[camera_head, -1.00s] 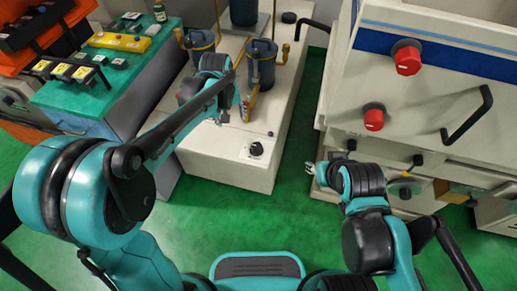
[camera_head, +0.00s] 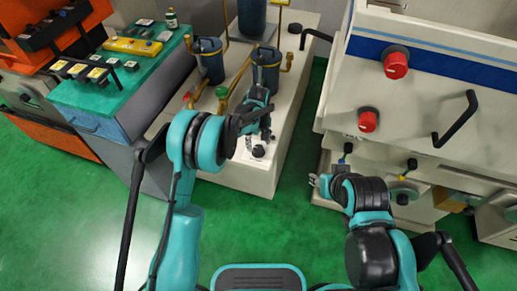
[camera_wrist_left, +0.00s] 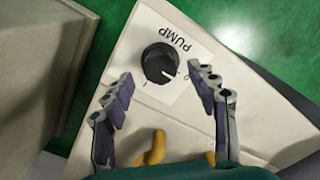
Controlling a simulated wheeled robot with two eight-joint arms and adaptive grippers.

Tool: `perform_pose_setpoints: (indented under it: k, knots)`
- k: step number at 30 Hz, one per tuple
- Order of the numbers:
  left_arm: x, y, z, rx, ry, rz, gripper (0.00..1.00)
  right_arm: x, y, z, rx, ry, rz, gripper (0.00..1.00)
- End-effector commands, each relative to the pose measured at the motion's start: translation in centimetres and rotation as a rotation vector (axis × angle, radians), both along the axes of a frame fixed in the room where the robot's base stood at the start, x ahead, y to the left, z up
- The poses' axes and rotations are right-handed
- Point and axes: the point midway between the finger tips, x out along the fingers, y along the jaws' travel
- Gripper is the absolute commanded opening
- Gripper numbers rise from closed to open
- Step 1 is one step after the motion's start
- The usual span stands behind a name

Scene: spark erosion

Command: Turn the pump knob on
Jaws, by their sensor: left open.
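The pump knob (camera_head: 258,151) is a small black dial on a white plate on the front top of the cream pump unit. In the left wrist view the knob (camera_wrist_left: 159,62) shows whole, with a white mark towards its lower right and the word PUMP beside it. My left gripper (camera_wrist_left: 161,78) is open and points at the knob, one finger to either side in the picture; no contact shows. In the head view the left gripper (camera_head: 257,136) is just behind the knob. My right gripper (camera_head: 313,181) is by the cream machine at right; its jaws are too small to read.
Blue filter canisters (camera_head: 266,69) with yellow pipes stand on the pump unit (camera_head: 285,120) behind the knob. The cream machine (camera_head: 440,90) with red knobs stands at right. A green-topped bench (camera_head: 100,97) stands at left. Green floor lies in front.

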Motion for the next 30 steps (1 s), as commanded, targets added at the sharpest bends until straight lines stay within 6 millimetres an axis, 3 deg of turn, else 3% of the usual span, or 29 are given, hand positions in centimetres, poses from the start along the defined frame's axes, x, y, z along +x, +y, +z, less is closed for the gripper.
perform_pose_setpoints:
  k: [4, 13, 14, 19, 30]
  knots:
    - [0.0, 0.0, -2.4, 0.000, 0.000, 0.000, 0.58, 0.0, 0.0, -1.0, 0.000, 0.000, 0.000, 0.40]
    - [0.0, 0.0, -2.8, 0.000, 0.000, 0.000, 0.58, 0.0, 0.0, -1.0, 0.000, 0.000, 0.000, 0.40]
    - [0.0, 0.0, -2.7, 0.000, 0.000, 0.000, 0.53, 0.0, 0.0, -1.0, 0.000, 0.000, 0.000, 0.40]
    - [0.0, 0.0, -2.7, 0.000, 0.000, 0.000, 0.08, 0.0, 0.0, -1.0, 0.000, 0.000, 0.000, 0.40]
    - [0.0, 0.0, -2.8, 0.000, -0.001, -0.035, 0.08, 0.0, 0.0, -1.0, 0.000, 0.000, 0.000, 0.40]
